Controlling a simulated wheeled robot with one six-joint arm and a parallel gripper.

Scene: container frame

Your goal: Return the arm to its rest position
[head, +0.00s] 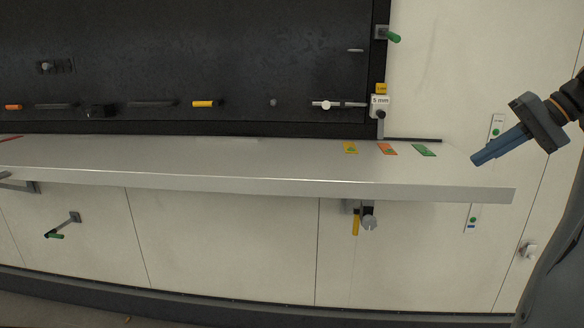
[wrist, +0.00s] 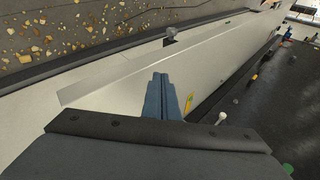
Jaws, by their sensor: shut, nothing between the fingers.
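My gripper (head: 474,160) is at the right of the head view, with dark blue fingers pointing left and down. The fingers lie together with nothing between them. It is close to the right end of the white shelf (head: 250,177), seemingly apart from it. In the wrist view my gripper (wrist: 162,78) shows its shut fingers in the middle, with the shelf (wrist: 150,65) running past beyond them. How far the fingers are from the shelf is hard to tell.
Yellow (head: 350,148), orange (head: 387,149) and green (head: 423,150) tags lie on the shelf. A dark panel (head: 190,60) with several handles stands behind. A knob with a yellow lever (head: 356,222) hangs under the shelf. A white knob (head: 528,250) sits at lower right.

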